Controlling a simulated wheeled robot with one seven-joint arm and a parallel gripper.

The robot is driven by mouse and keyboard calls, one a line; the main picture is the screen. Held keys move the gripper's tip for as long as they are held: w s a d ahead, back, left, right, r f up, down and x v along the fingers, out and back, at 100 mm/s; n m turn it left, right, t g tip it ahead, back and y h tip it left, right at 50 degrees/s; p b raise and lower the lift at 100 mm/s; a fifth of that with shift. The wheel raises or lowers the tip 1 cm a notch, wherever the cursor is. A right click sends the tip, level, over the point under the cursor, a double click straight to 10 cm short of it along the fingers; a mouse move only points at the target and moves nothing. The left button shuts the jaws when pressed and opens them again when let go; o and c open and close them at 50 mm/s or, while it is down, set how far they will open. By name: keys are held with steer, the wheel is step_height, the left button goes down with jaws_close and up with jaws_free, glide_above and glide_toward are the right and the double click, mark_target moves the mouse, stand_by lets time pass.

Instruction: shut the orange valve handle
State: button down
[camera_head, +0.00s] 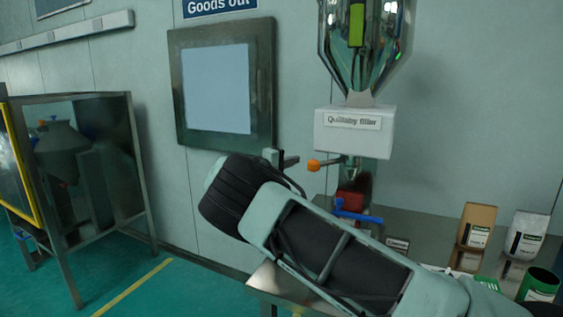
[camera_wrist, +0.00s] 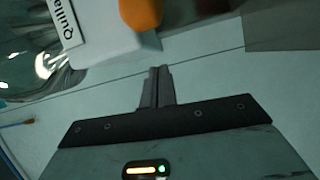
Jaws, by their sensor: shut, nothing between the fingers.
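The orange valve handle (camera_head: 314,165) is a round knob on a metal lever, just under the white labelled box (camera_head: 354,144) in the head view. In the wrist view the orange knob (camera_wrist: 141,13) is at the top edge, beside the white box (camera_wrist: 97,48). My gripper (camera_head: 289,160) is to the left of the knob in the head view, apart from it. In the wrist view its fingers (camera_wrist: 158,72) are shut together with nothing between them, below the knob. My arm hides part of the bench below.
A blue handle (camera_head: 358,217) and a red part (camera_head: 350,199) lie below the valve. A brown bag (camera_head: 477,226), a white bag (camera_head: 527,234) and a green tin (camera_head: 540,284) stand on the right of the metal bench. A metal-framed enclosure (camera_head: 140,165) stands at the left.

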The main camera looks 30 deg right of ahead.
steer(key=shift+s+d+f+p, duration=0.1)
steer(key=shift+s+d+p, duration=0.4)
steer(key=shift+s, duration=0.35)
steer(key=shift+s+d+f+p, duration=0.1)
steer(key=shift+s+d+p, duration=0.4)
steer(key=shift+s, duration=0.35)
steer(key=shift+b, duration=0.3)
